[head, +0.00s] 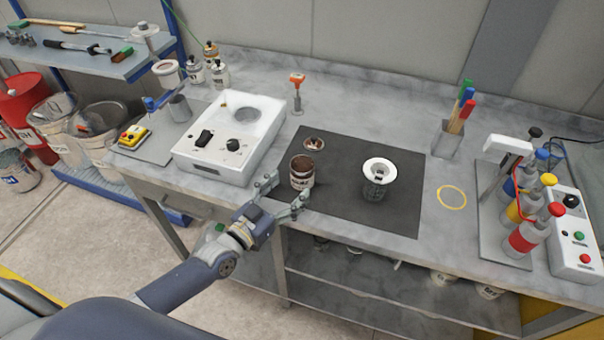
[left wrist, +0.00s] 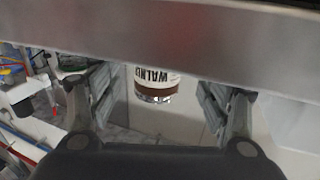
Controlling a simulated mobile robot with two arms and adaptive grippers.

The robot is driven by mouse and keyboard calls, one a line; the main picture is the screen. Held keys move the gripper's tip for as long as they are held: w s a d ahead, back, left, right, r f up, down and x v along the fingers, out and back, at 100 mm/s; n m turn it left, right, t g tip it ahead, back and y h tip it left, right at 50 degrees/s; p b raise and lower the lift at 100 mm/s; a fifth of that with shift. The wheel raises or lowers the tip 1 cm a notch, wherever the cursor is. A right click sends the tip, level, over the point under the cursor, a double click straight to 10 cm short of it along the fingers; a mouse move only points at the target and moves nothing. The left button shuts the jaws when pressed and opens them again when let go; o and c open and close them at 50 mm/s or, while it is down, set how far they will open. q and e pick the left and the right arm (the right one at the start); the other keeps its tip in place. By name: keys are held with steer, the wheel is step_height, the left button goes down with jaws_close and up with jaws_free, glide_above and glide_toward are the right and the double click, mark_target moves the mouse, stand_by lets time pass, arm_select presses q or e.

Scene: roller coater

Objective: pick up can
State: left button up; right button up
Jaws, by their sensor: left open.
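The can (head: 302,173) stands upright on the dark mat (head: 340,205), near the mat's front left. It has a white label and a brown, open-looking top. In the left wrist view the can (left wrist: 156,84) shows upside down between my fingers, with the label letters "WALNU" readable and part hidden by a grey bar across the top. My left gripper (head: 287,192) is open at the bench's front edge, just in front of the can, with its fingers apart and pointing towards it. My right gripper is not in view.
A small lid-like disc (head: 314,144) lies behind the can. A white funnel (head: 379,171) on a dark holder stands to its right. A white box with a knob (head: 230,138) is close on the left. Bottles (head: 525,236) and a control box (head: 573,235) stand at the right.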

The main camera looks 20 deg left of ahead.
mark_target(296, 181)
arm_select(q)
steer(key=x, duration=0.3)
steer(key=shift+w+d+r+p, duration=0.2)
steer(key=shift+r+p, duration=0.05)
steer(key=shift+p, duration=0.05)
steer(key=shift+w, duration=0.2)
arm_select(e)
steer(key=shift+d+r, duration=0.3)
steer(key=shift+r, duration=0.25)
arm_select(q)
steer(key=shift+s, duration=0.1)
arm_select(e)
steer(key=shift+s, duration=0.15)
arm_select(q)
steer(key=c, duration=1.2)
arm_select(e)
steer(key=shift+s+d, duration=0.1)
